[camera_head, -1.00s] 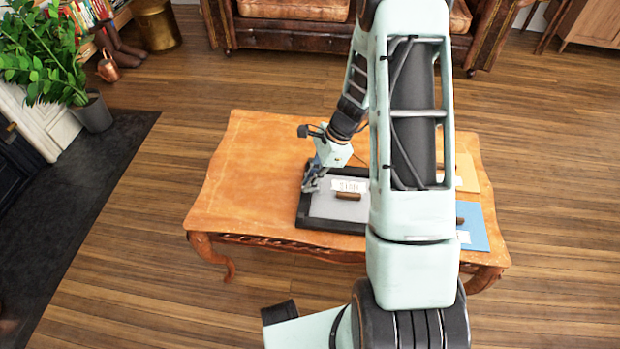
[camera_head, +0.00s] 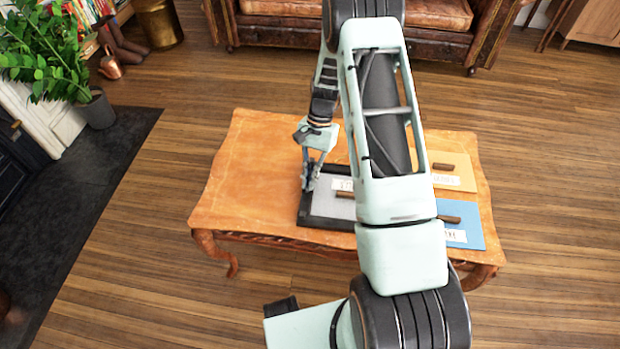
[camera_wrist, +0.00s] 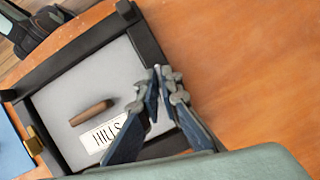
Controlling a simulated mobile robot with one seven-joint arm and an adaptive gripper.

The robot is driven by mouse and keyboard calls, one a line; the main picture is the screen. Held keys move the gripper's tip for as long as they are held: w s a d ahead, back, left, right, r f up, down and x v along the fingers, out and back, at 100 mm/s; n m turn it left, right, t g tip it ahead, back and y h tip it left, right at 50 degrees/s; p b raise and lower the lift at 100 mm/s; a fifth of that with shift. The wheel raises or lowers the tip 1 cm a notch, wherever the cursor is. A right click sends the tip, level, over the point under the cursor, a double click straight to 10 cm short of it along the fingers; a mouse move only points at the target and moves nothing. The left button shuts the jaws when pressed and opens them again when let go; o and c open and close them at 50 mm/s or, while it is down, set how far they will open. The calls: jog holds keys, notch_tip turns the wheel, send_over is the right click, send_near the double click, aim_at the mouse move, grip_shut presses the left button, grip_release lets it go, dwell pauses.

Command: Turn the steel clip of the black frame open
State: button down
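The black frame (camera_head: 325,222) lies flat on the table with a grey panel inside; it also shows in the wrist view (camera_wrist: 70,65). A brown block (camera_wrist: 92,112) and a white label (camera_wrist: 105,133) lie on the panel. A brass-coloured clip (camera_wrist: 34,139) sits on the frame side at the left of the wrist view. My gripper (camera_wrist: 162,74) has its fingertips together over the frame side opposite the brass clip, with nothing visible between them. In the head view my gripper (camera_head: 309,184) is at the frame's left end. I cannot make out a steel clip; my fingers cover part of that side.
A blue board (camera_head: 472,235) and a yellow board (camera_head: 460,165) lie to the right on the wooden table (camera_head: 235,180). My arm hides part of the frame in the head view. The table's left part is clear. A sofa (camera_head: 285,28) stands behind.

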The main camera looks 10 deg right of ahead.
jog(key=shift+w+a+n+h, duration=0.15)
jog(key=shift+n+h, duration=0.35)
jog(key=shift+n, duration=0.8)
jog(key=shift+n+g, duration=0.3)
jog(key=c, duration=2.2)
grip_release()
jog(key=shift+o, duration=0.2)
jog(key=v, duration=1.2)
jog(key=shift+a, duration=0.1)
